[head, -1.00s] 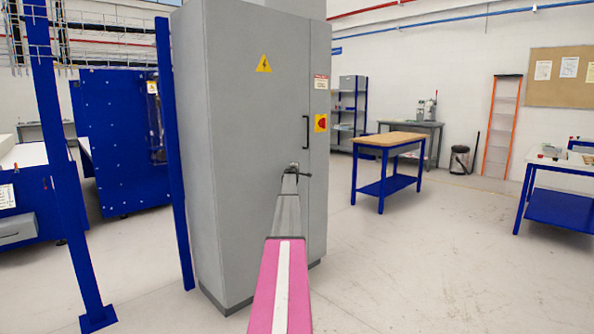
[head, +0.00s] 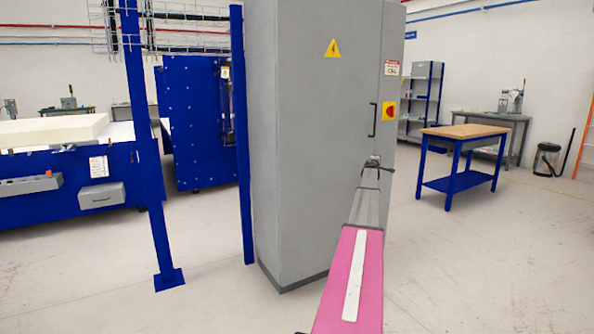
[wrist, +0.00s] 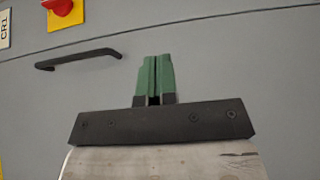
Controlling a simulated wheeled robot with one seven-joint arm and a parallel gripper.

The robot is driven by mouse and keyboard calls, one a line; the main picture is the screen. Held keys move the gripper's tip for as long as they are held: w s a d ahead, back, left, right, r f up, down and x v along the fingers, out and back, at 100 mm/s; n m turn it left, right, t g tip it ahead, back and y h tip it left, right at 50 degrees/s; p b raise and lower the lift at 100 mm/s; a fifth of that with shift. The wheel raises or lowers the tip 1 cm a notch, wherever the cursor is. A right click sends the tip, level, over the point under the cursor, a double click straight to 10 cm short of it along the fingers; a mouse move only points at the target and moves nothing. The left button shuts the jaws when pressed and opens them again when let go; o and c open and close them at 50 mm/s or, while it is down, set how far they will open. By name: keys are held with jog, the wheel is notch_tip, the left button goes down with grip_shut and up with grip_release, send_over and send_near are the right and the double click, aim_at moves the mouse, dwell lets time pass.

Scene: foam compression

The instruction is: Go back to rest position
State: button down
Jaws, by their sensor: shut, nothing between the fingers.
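My gripper (wrist: 153,75) shows in the wrist view with its two green fingers side by side, shut and empty. The fingers point toward the grey face of a tall cabinet (wrist: 250,60) and a black handle (wrist: 78,60) lies to their left. In the head view my pink and grey arm reaches forward in front of the grey cabinet (head: 305,150). My gripper at its far end is too small there to make out its fingers. I cannot tell the gap between the gripper and the cabinet.
A red and yellow switch (head: 389,111) sits on the cabinet. A blue post (head: 147,180) stands left of it, before a blue bench with a white foam block (head: 50,131). A wood-topped blue table (head: 465,132) stands at right. Open floor (head: 470,270) lies at front right.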

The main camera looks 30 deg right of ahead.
jog(key=s+a+f+m+g+y, duration=0.1)
jog(key=s+a+f+m+g, duration=0.4)
jog(key=a, duration=1.2)
jog(key=s+a+f+t+y, duration=0.2)
jog(key=a+f, duration=0.7)
jog(key=a, duration=0.7)
jog(key=s+a+f+m+g+y, duration=0.1)
jog(key=s+a+f+m+g, duration=0.4)
jog(key=a, duration=1.2)
jog(key=s+a+f+g+y, duration=0.1)
jog(key=s+a+f+y, duration=0.2)
jog(key=s+a, duration=0.7)
jog(key=s+a+f+n+g+y, duration=0.1)
jog(key=s+a+f+y, duration=0.2)
jog(key=s+a, duration=0.7)
jog(key=s+a+f+n+g+y, duration=0.1)
jog(key=s+a+f+y, duration=0.3)
jog(key=s+a, duration=0.7)
jog(key=a+f, duration=0.2)
jog(key=a, duration=0.8)
jog(key=shift+f, duration=0.1)
